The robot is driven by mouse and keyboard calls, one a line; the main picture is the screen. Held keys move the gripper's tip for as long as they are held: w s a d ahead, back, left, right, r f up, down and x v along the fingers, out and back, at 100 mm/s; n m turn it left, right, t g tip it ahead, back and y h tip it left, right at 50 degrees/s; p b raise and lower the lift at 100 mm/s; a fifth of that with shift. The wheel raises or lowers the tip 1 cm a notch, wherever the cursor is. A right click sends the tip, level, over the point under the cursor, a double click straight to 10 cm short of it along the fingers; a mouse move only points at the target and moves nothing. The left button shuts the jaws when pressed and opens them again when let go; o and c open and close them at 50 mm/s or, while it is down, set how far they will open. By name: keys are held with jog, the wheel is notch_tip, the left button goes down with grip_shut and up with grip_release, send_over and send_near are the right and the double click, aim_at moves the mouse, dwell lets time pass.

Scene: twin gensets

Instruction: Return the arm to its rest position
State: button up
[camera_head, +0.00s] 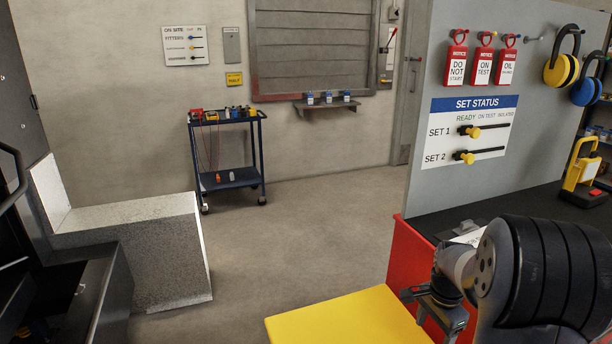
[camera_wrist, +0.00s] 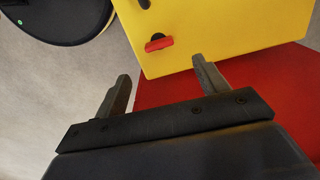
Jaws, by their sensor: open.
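My gripper (camera_head: 437,306) is at the lower right in the head view, beside the red cabinet side and near the yellow surface. My arm's dark, ribbed link fills the lower right corner there. In the wrist view the two fingers of my gripper (camera_wrist: 162,82) stand wide apart with nothing between them. The gripper is open and empty. Past the fingertips are a yellow panel (camera_wrist: 240,40) with a small red part (camera_wrist: 158,43) and a red surface (camera_wrist: 230,90).
A blue trolley (camera_head: 233,182) stands by the back wall. A pale block (camera_head: 140,250) is at left. The middle floor is clear.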

notch_tip(320, 180, down, 11)
jog(key=shift+r+b, duration=0.15)
jog(key=shift+b, duration=0.5)
jog(key=n, duration=0.4)
jog(key=shift+r, duration=0.1)
jog(key=n, duration=0.5)
jog(key=shift+b, duration=0.3)
jog(key=n, duration=0.4)
jog(key=shift+n+b, duration=0.3)
jog(key=n, duration=0.4)
jog(key=shift+n+b, duration=0.3)
jog(key=shift+b, duration=0.1)
jog(key=shift+r+p, duration=0.3)
jog(key=shift+r, duration=1)
jog(key=shift+a+r, duration=0.1)
jog(key=shift+r, duration=0.05)
